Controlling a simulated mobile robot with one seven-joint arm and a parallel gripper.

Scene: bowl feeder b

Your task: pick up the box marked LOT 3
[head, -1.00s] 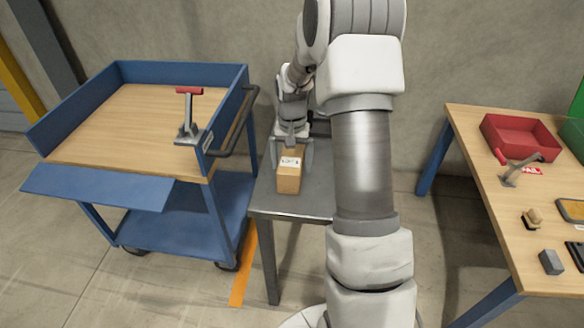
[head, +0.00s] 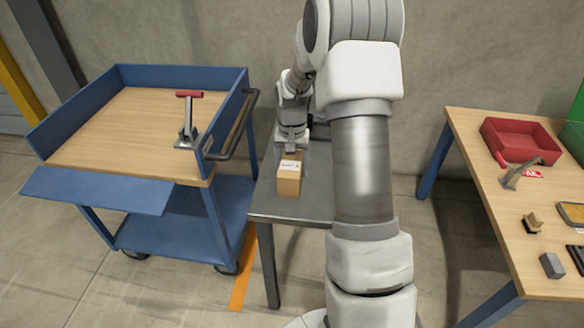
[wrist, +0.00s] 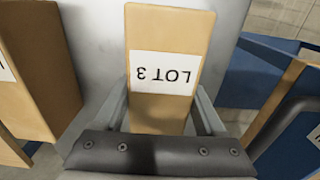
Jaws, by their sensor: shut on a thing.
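The tan box marked LOT 3 (head: 288,182) stands on the grey metal table (head: 290,207) between the cart and the workbench. Its white label reads LOT 3, upside down, in the wrist view (wrist: 163,73). My gripper (head: 291,150) is over the far part of the box. In the wrist view my gripper (wrist: 163,112) has one finger along each side of the box, shut on it. I see no clear gap under the box in the head view.
Another tan box (wrist: 35,75) with a partly seen white label is at the left of the wrist view. A blue cart (head: 120,195) with a red-handled clamp (head: 188,120) stands left. A wooden workbench (head: 490,200) with a red tray (head: 520,139) stands right.

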